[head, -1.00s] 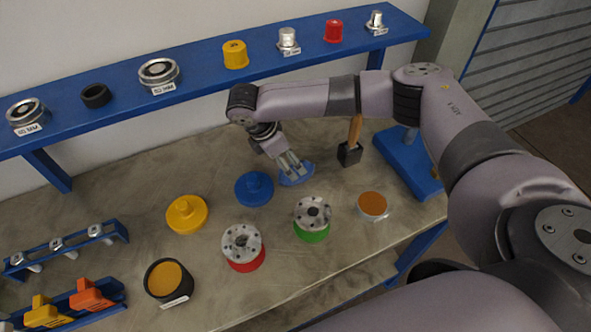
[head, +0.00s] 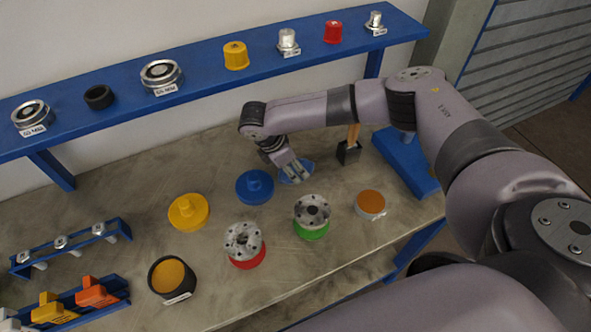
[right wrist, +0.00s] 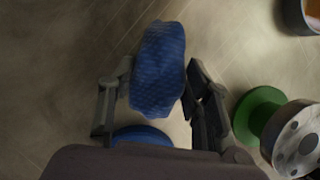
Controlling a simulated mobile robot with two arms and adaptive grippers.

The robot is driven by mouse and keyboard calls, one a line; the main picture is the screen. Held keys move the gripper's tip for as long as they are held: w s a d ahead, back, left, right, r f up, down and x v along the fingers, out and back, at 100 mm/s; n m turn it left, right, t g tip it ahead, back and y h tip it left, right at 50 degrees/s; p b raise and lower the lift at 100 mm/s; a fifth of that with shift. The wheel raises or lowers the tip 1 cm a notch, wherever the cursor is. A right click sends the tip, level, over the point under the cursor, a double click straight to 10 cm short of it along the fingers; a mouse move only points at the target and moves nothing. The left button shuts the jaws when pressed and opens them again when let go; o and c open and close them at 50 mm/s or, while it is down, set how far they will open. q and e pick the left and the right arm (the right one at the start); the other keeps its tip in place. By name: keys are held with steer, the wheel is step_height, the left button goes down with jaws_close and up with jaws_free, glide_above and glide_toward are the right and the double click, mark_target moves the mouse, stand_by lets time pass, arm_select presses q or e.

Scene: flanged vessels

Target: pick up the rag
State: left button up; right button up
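The rag (head: 304,168) is a small blue cloth on the table (head: 340,205), just behind the vessel with the green base. My right gripper (head: 294,174) is down at it and partly covers it in the head view. In the right wrist view the rag (right wrist: 158,70) shows a textured surface and lies between the fingertips of my right gripper (right wrist: 160,75). The fingers are apart, one on each side of the rag, with no clear grip on it. My left gripper is not in view.
The green-based flanged vessel (head: 311,215) stands in front. A wooden-handled tool with a black block (head: 348,152) stands to the right. A blue shelf (head: 205,80) runs along the back.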

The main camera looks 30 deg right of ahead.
mark_target(293, 168)
steer(key=c, duration=0.6)
steer(key=shift+r, duration=0.1)
step_height(293, 168, up, 20)
steer(key=b, duration=0.3)
stand_by(0.3)
steer(key=o, duration=0.6)
steer(key=c, duration=0.5)
